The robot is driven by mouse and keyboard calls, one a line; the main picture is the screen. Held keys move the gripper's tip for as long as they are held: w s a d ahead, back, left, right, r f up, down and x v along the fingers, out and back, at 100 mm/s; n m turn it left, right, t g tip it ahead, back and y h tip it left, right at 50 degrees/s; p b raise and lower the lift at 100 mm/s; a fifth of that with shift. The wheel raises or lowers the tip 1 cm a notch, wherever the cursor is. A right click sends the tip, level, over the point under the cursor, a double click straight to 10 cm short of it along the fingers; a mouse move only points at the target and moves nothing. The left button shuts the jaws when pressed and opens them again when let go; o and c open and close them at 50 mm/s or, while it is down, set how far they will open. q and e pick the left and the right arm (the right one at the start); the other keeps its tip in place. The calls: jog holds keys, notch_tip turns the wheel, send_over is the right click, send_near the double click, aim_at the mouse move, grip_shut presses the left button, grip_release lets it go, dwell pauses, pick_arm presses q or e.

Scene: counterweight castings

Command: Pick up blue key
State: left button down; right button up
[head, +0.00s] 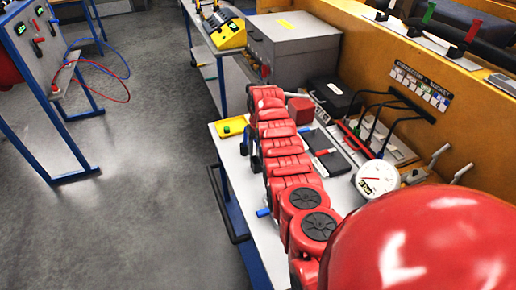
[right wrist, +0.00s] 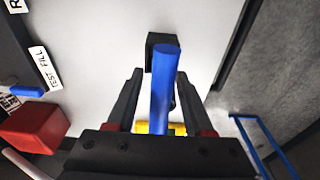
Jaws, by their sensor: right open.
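The blue key (right wrist: 165,85) shows in the right wrist view as a long blue bar, with a black block (right wrist: 158,45) at its far end. My right gripper (right wrist: 162,80) is open, with one dark finger on each side of the blue bar. I cannot tell whether either finger touches it. In the head view my red right arm reaches along the table, and its gripper (head: 249,145) is mostly hidden behind the wrist at the table's left edge. The key cannot be made out clearly there. My left gripper is not in view.
The pale table (head: 228,149) holds a yellow tray (head: 230,126), a red box (head: 300,109), a black notebook (head: 334,158) and a round gauge (head: 377,178). A grey metal case (head: 296,50) stands beyond. Open floor (head: 130,190) lies to the left.

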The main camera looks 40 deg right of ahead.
jog(key=shift+w+f, duration=0.1)
jog(key=shift+f, duration=0.3)
jog(key=shift+c, duration=0.2)
grip_shut()
dwell(1.1)
